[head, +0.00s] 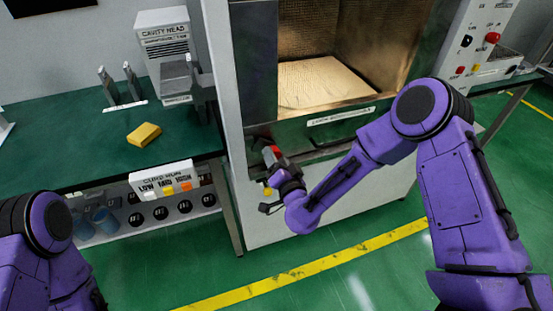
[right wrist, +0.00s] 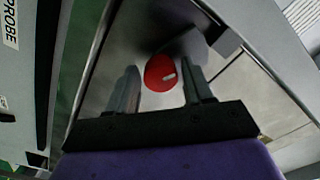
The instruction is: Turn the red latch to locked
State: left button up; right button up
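The red latch (head: 271,152) is on the front of the microwave cabinet, below the left side of its open chamber. My right gripper (head: 274,167) is right at the latch and partly covers it in the head view. In the right wrist view the red latch (right wrist: 160,72), with a pale mark on it, shows between the two fingers of the right gripper (right wrist: 161,82). The fingers are apart, with a visible gap on each side of the latch. I cannot tell its exact turn. My left gripper is out of the head view; only my left arm shows.
The cabinet's chamber (head: 322,82) stands open above the latch. On the left, a green bench (head: 60,150) holds a yellow block (head: 144,134). A labelled rack (head: 163,180) sits at its front edge. A control panel (head: 480,45) stands at right.

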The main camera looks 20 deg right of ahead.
jog(key=shift+o, duration=0.7)
jog(key=shift+s, duration=0.1)
jog(key=s+b, duration=0.3)
jog(key=s, duration=0.7)
jog(key=shift+s+d, duration=0.2)
